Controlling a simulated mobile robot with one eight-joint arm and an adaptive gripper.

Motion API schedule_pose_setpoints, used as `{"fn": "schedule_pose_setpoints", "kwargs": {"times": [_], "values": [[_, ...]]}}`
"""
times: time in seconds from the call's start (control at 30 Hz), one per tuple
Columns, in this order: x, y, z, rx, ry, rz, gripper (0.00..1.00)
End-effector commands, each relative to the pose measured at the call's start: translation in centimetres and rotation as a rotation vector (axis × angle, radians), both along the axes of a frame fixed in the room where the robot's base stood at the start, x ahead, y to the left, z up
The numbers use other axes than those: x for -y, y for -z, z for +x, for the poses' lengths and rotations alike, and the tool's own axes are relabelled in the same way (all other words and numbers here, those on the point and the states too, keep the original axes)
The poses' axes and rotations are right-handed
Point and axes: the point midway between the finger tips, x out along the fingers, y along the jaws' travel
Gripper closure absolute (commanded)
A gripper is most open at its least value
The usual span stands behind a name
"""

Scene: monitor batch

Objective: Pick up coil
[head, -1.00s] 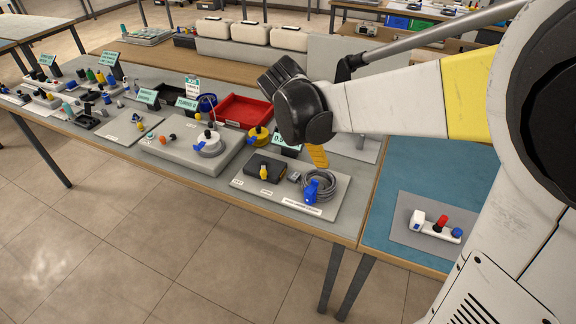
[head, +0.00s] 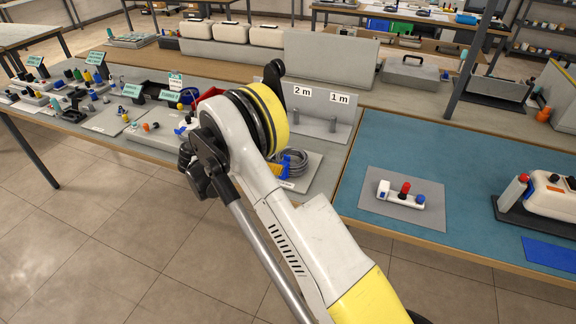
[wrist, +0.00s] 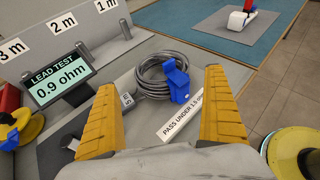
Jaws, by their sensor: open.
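The coil is a bundle of grey cable (wrist: 149,78) with a blue plug (wrist: 178,82) on its right side. It lies flat on a grey board (wrist: 130,130). In the head view the coil (head: 294,160) shows just right of my arm, partly hidden by it. My gripper (wrist: 160,85) is open, with its two yellow ribbed fingers apart in the wrist view. The coil appears between and beyond the fingertips, and nothing is held. In the head view my arm hides most of the gripper.
A lead test display (wrist: 60,77) reading 0.9 ohm stands left of the coil. A rack (head: 322,122) with length labels stands behind it. A white label (wrist: 185,117) lies in front. A blue mat (head: 470,190) with a white device (head: 385,188) is to the right.

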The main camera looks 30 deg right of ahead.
Motion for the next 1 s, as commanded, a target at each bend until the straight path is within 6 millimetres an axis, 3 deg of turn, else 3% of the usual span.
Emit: {"fn": "schedule_pose_setpoints", "kwargs": {"times": [0.5,0.77,0.8,0.93,0.97,1.0], "values": [[6.3,2.8,-0.1,0.001,0.002,0.001,0.0],[7.0,2.9,-0.1,0.001,-0.001,0.001,0.0],[7.0,2.9,-0.1,0.001,-0.001,0.001,0.03],[7.0,2.9,-0.1,0.002,0.0,0.001,0.43],[7.0,2.9,-0.1,0.001,-0.001,0.001,0.5],[7.0,2.9,-0.1,0.002,0.0,0.001,0.5]]}}
